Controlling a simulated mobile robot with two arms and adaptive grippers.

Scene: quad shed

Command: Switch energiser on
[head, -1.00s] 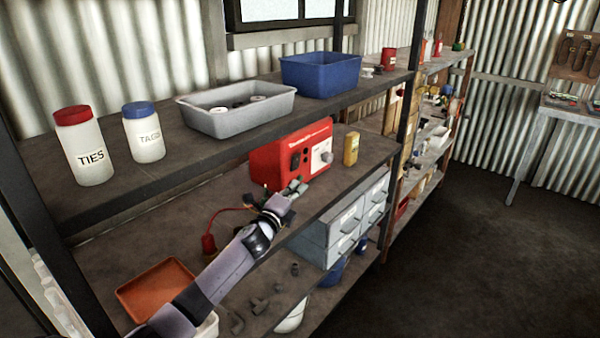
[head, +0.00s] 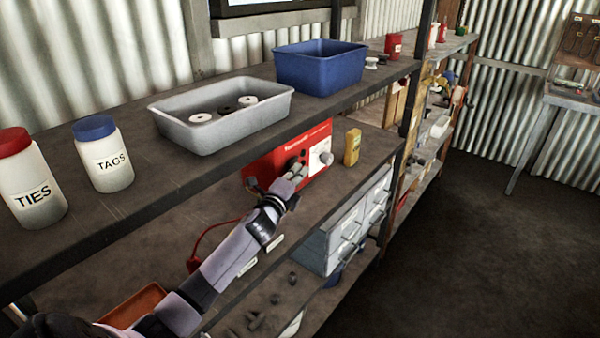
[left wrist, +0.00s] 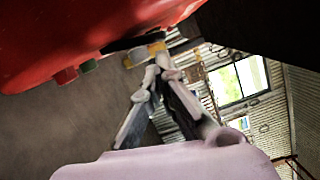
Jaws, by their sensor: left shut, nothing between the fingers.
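The red energiser (head: 313,141) sits on the middle shelf, with a white panel and round knob (head: 325,157) on the right of its front. My left gripper (head: 294,172) is shut and empty, right at the front of the energiser, left of the knob. It covers part of the front, so any switch there is hidden, and I cannot tell whether it touches. In the left wrist view the energiser (left wrist: 90,30) fills the upper left, with a red and a green terminal along its edge, and the closed fingertips are near it. My right gripper is not in view.
A yellow device (head: 352,147) stands right of the energiser. The upper shelf holds a grey tray (head: 222,130), a blue bin (head: 320,70) and jars marked TIES (head: 30,185) and TAGS (head: 104,158). Grey drawers (head: 345,225) stand under the middle shelf's edge. A red cable runs left.

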